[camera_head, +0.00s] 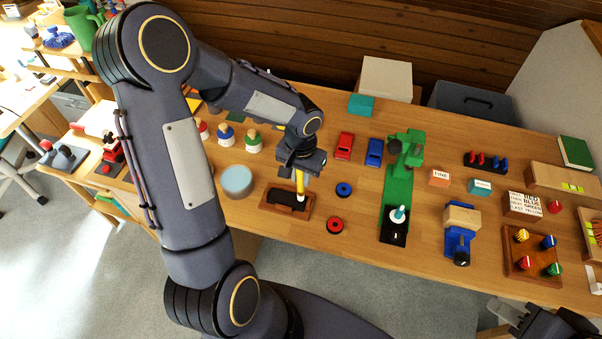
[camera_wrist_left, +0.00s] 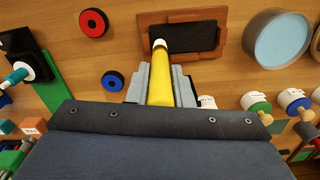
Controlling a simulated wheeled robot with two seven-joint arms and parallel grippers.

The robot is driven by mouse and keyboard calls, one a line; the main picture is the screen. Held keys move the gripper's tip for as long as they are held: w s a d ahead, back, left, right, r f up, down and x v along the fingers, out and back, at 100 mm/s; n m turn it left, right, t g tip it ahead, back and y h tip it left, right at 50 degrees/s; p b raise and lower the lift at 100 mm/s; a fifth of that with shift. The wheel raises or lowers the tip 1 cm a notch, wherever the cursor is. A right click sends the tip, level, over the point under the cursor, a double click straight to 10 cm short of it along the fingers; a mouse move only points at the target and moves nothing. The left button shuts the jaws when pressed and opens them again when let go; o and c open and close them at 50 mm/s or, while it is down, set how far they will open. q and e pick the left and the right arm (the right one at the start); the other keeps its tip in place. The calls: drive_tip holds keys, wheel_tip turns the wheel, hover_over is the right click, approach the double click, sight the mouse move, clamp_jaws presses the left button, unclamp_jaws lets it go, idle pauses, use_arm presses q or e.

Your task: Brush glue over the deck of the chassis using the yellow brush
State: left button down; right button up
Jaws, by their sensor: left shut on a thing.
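My left gripper (camera_head: 300,171) is shut on the yellow brush (camera_head: 300,186), which points down. In the left wrist view the brush (camera_wrist_left: 159,82) lies between the grey fingers, and its pale tip reaches the near edge of the black chassis deck (camera_wrist_left: 190,38). I cannot tell whether the tip touches the deck. The chassis (camera_head: 284,197) sits in a brown wooden tray (camera_head: 267,205) on the bench. My right gripper (camera_head: 535,320) shows only partly at the bottom right corner, away from the chassis; its fingers are not clear.
A round pot with a light blue top (camera_head: 237,180) stands left of the tray. A blue wheel (camera_head: 344,189) and a red wheel (camera_head: 335,225) lie to its right. A green stand (camera_head: 398,185) rises further right.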

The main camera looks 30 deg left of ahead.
use_arm(q)
drive_tip(key=shift+f+b, duration=1.05)
idle(0.4)
drive_tip(key=shift+r, duration=0.1)
drive_tip(key=shift+s+a+p, duration=0.7)
drive_tip(key=shift+s+a, duration=0.25)
drive_tip(key=shift+a, duration=3)
drive_tip(key=shift+w+d+b, duration=0.3)
drive_tip(key=shift+d+b, duration=0.2)
drive_tip(key=shift+d, duration=0.8)
drive_tip(key=shift+w+d+b, duration=0.35)
drive_tip(key=shift+d+b, duration=0.15)
drive_tip(key=shift+d, duration=0.8)
drive_tip(key=shift+w+d+b, duration=0.3)
drive_tip(key=shift+d+b, duration=0.2)
drive_tip(key=shift+d, duration=0.8)
drive_tip(key=shift+s+a, duration=0.95)
drive_tip(key=shift+a, duration=2.95)
drive_tip(key=shift+w+d+b, duration=0.2)
drive_tip(key=shift+w+d, duration=0.1)
drive_tip(key=shift+d, duration=1)
drive_tip(key=shift+w+d+b, duration=0.25)
drive_tip(key=shift+w+d, duration=0.1)
drive_tip(key=shift+d, duration=1)
drive_tip(key=shift+w+d+b, duration=0.2)
drive_tip(key=shift+w+d, duration=0.1)
drive_tip(key=shift+d, duration=1)
